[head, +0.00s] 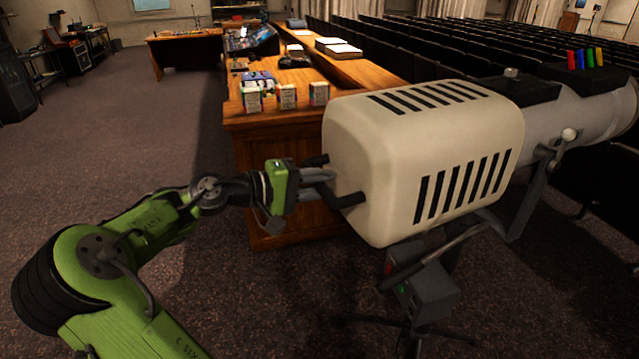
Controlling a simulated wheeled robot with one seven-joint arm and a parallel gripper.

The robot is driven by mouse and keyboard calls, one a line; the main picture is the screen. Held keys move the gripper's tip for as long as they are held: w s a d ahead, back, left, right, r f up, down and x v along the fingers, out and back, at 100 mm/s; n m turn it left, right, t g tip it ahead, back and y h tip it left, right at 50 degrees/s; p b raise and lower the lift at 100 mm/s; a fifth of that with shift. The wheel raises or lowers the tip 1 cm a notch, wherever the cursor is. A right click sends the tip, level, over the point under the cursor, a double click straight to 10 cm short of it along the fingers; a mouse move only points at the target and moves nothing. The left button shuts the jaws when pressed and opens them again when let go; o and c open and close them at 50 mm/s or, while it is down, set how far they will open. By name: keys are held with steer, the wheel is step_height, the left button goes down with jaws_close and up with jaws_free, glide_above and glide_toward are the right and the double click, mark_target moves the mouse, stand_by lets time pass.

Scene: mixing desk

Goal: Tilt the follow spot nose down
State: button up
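The follow spot (455,150) fills the right side of the head view. It has a cream, slotted housing and a grey barrel (575,115) pointing away to the right, a little higher in the picture than the rear. It sits on a yoke (533,195) above a dark stand. A black rear handle (347,200) sticks out from the housing's back end. My gripper (318,183) comes from the left and its grey fingers are at this handle. The fingers overlap the handle in the picture, so I cannot tell whether they are closed on it.
A wooden desk (275,145) with small boxes (287,96) and papers stands behind the handle. A grey control box (425,290) with a red and a green light hangs below the housing. Rows of dark seats lie beyond. The carpet at left is clear.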

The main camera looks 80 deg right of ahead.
jaws_close()
steer(key=p, duration=1.2)
glide_toward(349, 122)
steer(key=x, duration=0.5)
steer(key=shift+f, duration=0.25)
steer(key=shift+s+d+r, duration=0.15)
steer(key=shift+d+r, duration=0.05)
steer(key=shift+r, duration=0.2)
steer(key=o, duration=0.6)
jaws_free()
steer(key=shift+o, duration=0.2)
steer(key=shift+f, duration=0.15)
steer(key=shift+f, duration=0.1)
